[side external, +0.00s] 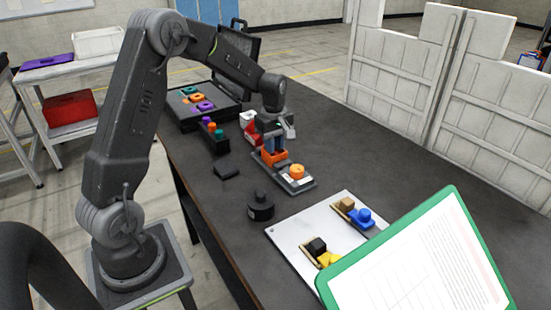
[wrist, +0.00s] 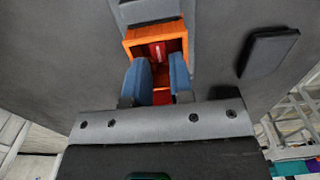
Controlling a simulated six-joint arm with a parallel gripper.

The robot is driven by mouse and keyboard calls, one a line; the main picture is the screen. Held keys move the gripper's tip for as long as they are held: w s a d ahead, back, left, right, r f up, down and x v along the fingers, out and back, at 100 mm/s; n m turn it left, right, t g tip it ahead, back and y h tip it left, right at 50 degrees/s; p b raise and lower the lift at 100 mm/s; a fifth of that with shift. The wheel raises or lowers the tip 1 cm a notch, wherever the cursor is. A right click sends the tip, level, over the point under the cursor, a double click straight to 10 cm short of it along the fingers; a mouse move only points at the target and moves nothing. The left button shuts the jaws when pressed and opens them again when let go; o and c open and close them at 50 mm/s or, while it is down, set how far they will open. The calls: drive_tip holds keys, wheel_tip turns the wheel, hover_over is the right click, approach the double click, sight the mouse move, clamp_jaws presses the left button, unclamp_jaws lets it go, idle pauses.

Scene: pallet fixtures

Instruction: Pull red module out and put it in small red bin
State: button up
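An orange open-topped housing (wrist: 130,42) stands below my gripper in the wrist view; it also shows on a grey plate in the side view (side external: 268,158). The red module (wrist: 158,52) sits inside the housing, partly hidden by its walls and my fingers. My gripper (wrist: 159,72) has its two blue fingers apart, over the housing opening, with red visible between them; I see no firm contact. In the side view my gripper (side external: 275,144) points down at the housing. A small red bin (side external: 252,132) stands just behind and left of the gripper, partly hidden by it.
An orange round piece (side external: 297,171) sits on the same plate. A black cylinder (side external: 260,206) and a white board (side external: 292,238) with blue and yellow pieces lie nearer the camera. A dark tray (side external: 200,108) holds colored parts farther back. The table's right side is clear.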

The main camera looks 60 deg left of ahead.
drive_tip(key=shift+f, duration=1.05)
drive_tip(key=shift+r, duration=0.2)
idle(0.5)
drive_tip(key=shift+c, duration=0.3)
clamp_jaws()
